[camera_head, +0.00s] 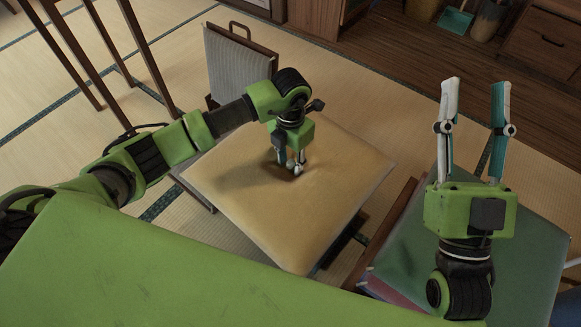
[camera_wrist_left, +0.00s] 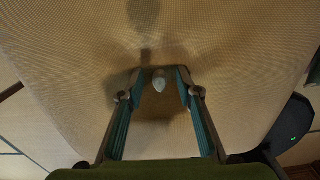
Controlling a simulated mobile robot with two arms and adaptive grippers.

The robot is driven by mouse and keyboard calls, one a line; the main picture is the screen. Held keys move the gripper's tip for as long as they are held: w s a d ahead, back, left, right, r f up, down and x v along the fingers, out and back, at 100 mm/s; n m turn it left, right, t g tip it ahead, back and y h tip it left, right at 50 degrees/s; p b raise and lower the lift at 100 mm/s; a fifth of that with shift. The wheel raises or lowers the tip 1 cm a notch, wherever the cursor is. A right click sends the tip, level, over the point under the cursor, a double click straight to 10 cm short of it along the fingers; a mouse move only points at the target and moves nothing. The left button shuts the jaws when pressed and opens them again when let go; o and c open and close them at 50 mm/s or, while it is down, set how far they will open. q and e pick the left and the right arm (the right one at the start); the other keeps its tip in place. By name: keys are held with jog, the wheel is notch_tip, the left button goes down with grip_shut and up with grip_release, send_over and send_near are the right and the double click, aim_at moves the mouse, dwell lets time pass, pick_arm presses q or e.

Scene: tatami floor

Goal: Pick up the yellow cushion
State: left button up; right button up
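The yellow cushion (camera_head: 320,215) is a large, flat, tan-yellow square in the middle of the head view. It also fills most of the left wrist view (camera_wrist_left: 70,60). My left gripper (camera_head: 289,165) points down at the cushion's upper middle, its fingertips at or very near the surface over a dark patch. In the left wrist view its two fingers (camera_wrist_left: 160,75) stand apart, with a small whitish thing (camera_wrist_left: 159,83) between the tips; I cannot tell what it is. Whether the fingertips touch the cushion is unclear. My right gripper (camera_head: 475,95) is open and empty, pointing away, at the right.
A chair with a grey backrest (camera_head: 236,65) stands behind the cushion. A green flat surface (camera_head: 400,250) lies at the lower right, beside the cushion. Dark wooden legs (camera_head: 70,50) stand at upper left. A wooden cabinet (camera_head: 545,40) and bins (camera_head: 488,20) are at the back right.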

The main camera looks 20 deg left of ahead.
pick_arm(q)
jog(key=shift+c, duration=0.4)
grip_shut()
jog(key=shift+r, duration=0.1)
